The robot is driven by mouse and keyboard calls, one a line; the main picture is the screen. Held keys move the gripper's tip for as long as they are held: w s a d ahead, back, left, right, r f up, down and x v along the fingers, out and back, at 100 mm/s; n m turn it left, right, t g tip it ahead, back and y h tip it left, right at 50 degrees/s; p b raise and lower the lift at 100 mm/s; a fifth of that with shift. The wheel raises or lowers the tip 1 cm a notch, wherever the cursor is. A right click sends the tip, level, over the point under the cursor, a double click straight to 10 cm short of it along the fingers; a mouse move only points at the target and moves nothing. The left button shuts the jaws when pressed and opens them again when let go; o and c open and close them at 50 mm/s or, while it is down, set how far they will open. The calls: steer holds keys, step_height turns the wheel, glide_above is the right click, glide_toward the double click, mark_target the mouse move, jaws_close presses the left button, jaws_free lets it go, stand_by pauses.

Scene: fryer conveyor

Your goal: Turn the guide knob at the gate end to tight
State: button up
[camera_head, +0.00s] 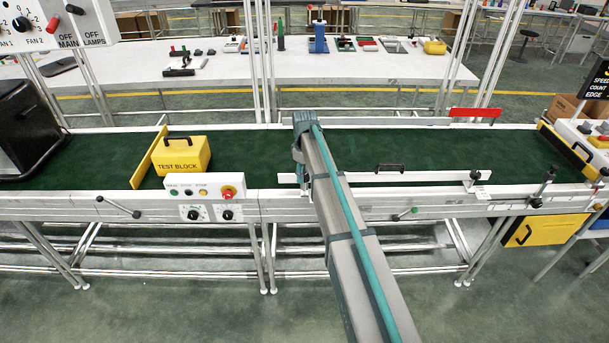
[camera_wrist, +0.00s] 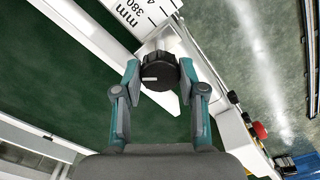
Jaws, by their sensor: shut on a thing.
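The guide knob (camera_wrist: 158,71) is black and ribbed, with a white mark across its face, and sits on a white bracket beside a millimetre scale (camera_wrist: 135,12) in the wrist view. My gripper (camera_wrist: 159,75) has one finger on each side of the knob and is shut on it. In the head view, the white guide rail (camera_head: 420,177) runs along the belt's near side; my arm covers part of it and hides this knob. The yellow gate bar (camera_head: 150,158) crosses the belt to the left. I cannot read any tight marking.
A yellow test block (camera_head: 181,155) stands on the green belt (camera_head: 440,148) just right of the gate bar. A control box with a red stop button (camera_head: 228,192) is on the near edge. Another black knob (camera_head: 474,175) is at the rail's right end.

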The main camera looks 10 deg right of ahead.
stand_by(0.4)
steer(key=o, duration=1.1)
steer(key=shift+o, duration=0.2)
steer(key=shift+r, duration=0.1)
step_height(320, 180, up, 12)
steer(key=shift+w+m, duration=0.1)
steer(key=shift+m, duration=0.2)
